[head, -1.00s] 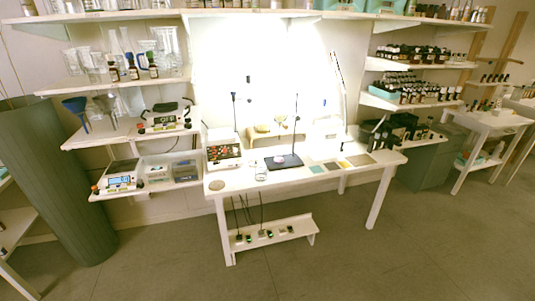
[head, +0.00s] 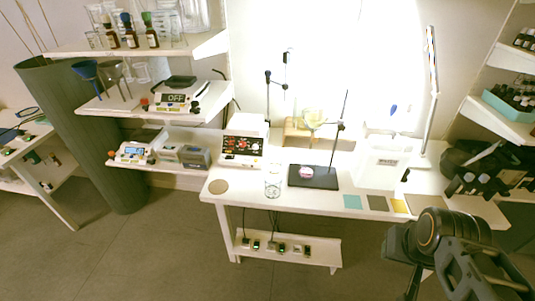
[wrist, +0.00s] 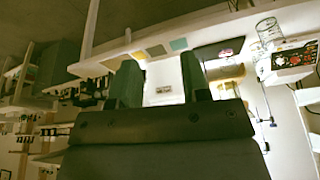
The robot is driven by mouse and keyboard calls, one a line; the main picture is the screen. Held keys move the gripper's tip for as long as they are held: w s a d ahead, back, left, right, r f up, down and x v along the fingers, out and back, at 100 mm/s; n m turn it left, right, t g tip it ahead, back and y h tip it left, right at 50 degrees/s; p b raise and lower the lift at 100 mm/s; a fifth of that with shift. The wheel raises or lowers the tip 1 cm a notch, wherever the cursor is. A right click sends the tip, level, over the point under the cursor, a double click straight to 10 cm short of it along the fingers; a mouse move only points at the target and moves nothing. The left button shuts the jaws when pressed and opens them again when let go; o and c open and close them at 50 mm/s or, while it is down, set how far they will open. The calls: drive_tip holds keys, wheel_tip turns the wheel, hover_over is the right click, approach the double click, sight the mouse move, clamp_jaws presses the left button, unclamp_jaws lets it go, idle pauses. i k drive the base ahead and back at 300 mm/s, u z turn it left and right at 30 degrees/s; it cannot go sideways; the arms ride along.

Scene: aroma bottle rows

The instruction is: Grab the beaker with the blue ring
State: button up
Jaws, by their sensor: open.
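A clear glass beaker (head: 272,184) stands upright near the front edge of the white table, left of the dark stand base. It also shows at the upper right of the wrist view (wrist: 268,31). I cannot make out a blue ring on it at this size. More clear glassware (head: 194,16) stands on the upper left shelf. My gripper (wrist: 158,82) is open in the wrist view, with nothing visible between its fingers, and is well apart from the beaker. My arm shows at the lower right of the head view.
Coloured squares (head: 352,202) lie along the front edge. A low shelf (head: 290,252) sits below. Floor in front is clear.

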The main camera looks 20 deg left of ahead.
sight(309, 162)
drive_tip(key=u, duration=1.05)
drive_tip(key=i, duration=1)
drive_tip(key=u, duration=1.15)
